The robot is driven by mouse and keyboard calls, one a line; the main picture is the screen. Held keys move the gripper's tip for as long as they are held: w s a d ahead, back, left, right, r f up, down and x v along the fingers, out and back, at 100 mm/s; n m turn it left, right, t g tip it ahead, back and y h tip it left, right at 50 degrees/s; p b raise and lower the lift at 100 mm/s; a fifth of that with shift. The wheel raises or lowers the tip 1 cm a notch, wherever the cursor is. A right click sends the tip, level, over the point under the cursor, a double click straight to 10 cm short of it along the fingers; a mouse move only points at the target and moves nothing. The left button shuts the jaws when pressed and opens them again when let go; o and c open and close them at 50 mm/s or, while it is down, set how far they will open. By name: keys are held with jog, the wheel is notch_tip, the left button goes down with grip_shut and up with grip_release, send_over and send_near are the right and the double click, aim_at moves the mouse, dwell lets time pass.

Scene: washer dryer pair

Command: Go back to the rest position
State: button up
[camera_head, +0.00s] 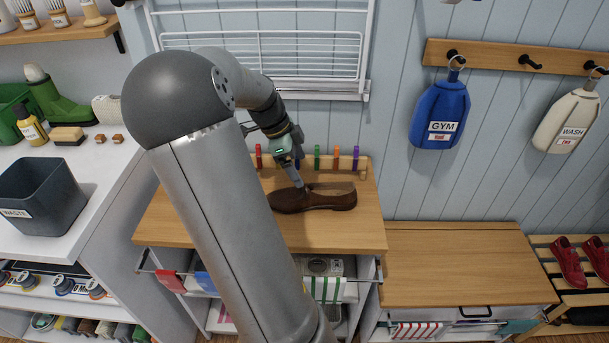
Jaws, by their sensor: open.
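My gripper (300,185) is at the brown shoe (328,199), with its visible finger pointing down at the shoe's opening. The view is too small to tell whether it touches the shoe. The gripper is open; its other finger is hard to make out. The brown shoe lies on the wooden bench top (362,232), its toe to the left. My large grey arm crosses the middle of the view and hides the left part of the bench.
A rack with coloured pegs (318,157) stands behind the shoe. A white wire rack (320,60) hangs above. A waste bin (45,200) is on the left counter. Blue and white bags (440,112) hang at right. A lower wooden bench (455,260) is clear on top.

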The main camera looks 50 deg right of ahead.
jog(key=shift+w+a+r, duration=0.1)
jog(key=shift+r, duration=0.35)
jog(key=a+n+t+y+p, duration=0.1)
jog(key=a+n+t+y, duration=0.1)
jog(key=a+n, duration=1.4)
jog(key=s+a+n, duration=0.3)
jog(key=a+n, duration=0.1)
jog(key=a, duration=0.2)
jog(key=s+a+r+n+t+p, duration=0.1)
jog(key=s+a+n, duration=0.2)
jog(key=a, duration=0.3)
jog(key=s+a+n, duration=0.2)
jog(key=a+n, duration=0.2)
jog(key=a, duration=0.2)
jog(key=shift+s+a+r+n+t+y, duration=0.2)
jog(key=shift+s+r+n+t+y, duration=0.1)
jog(key=shift+s+r+t+y, duration=0.1)
